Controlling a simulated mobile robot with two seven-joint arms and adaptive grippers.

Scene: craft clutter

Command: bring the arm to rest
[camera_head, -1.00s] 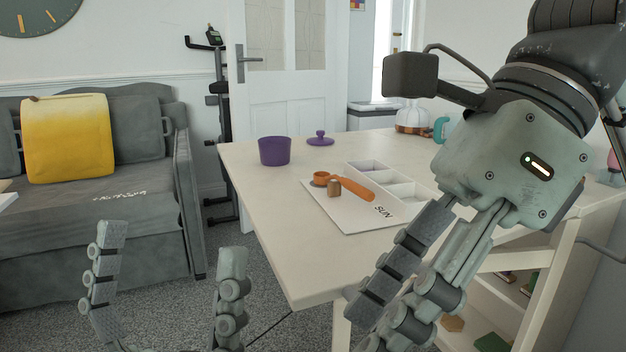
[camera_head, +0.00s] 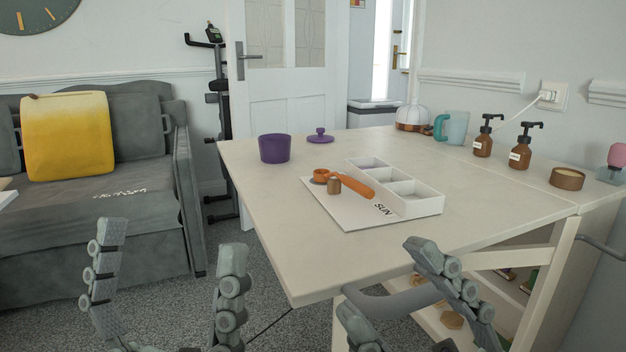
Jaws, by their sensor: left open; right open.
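My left gripper (camera_head: 165,285) is open and empty at the lower left, in front of the table, over the grey carpet. My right gripper (camera_head: 385,275) is open and empty at the bottom, right of the left one, by the table's front edge. Its fingers are spread apart. The arm links behind both grippers are mostly out of the picture.
The white table (camera_head: 470,205) holds a purple pot (camera_head: 274,148), its purple lid (camera_head: 320,136), and a white board (camera_head: 330,212) with an orange-handled scoop (camera_head: 355,186) and a white divided tray (camera_head: 420,207). Soap bottles (camera_head: 483,140) stand at the back right. A sofa (camera_head: 130,200) is left.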

